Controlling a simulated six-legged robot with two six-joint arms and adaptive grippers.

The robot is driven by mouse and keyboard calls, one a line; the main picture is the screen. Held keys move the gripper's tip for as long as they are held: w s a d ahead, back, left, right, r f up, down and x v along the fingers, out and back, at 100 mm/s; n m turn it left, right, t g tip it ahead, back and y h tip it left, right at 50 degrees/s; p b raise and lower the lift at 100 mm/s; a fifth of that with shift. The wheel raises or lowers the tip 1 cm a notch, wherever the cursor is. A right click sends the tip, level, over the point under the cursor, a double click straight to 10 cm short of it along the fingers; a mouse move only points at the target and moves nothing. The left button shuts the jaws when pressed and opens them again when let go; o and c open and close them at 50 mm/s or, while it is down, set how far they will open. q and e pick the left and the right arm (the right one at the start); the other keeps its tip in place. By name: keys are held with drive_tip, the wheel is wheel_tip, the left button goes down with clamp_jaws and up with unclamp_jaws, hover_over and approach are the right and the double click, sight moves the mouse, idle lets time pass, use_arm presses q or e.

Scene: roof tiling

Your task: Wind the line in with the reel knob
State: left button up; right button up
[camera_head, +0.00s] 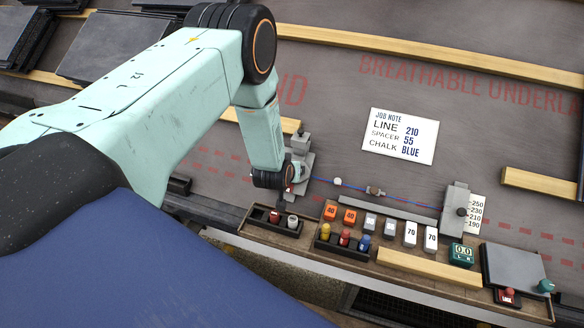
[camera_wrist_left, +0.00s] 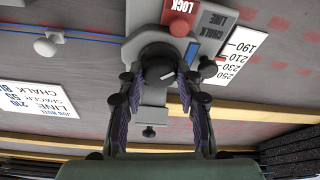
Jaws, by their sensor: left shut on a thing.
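A grey reel unit (camera_head: 302,150) stands on the roof at the left end of a line (camera_head: 410,201). In the left wrist view it carries a red LOCK button (camera_wrist_left: 180,28), a CHALK LINE label and a number scale (camera_wrist_left: 238,50). My left gripper (camera_head: 289,186) is down at this unit. In the left wrist view the gripper (camera_wrist_left: 163,76) is shut on the dark round reel knob (camera_wrist_left: 155,56), one finger on each side. My right gripper is out of view.
A job note (camera_head: 402,136) reads line 210, spacer 55, chalk blue. A wooden bench (camera_head: 400,268) below the line holds orange and white blocks, chalk bottles (camera_head: 344,238), a green display (camera_head: 462,254) and a grey pad (camera_head: 515,268). Battens (camera_head: 430,49) cross the roof.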

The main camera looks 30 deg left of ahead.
use_arm(q)
drive_tip(key=shift+m, duration=0.3)
drive_tip(key=o, duration=1.1)
drive_tip(key=shift+o, duration=0.2)
drive_tip(key=shift+r, duration=0.1)
drive_tip(key=v, duration=1.2)
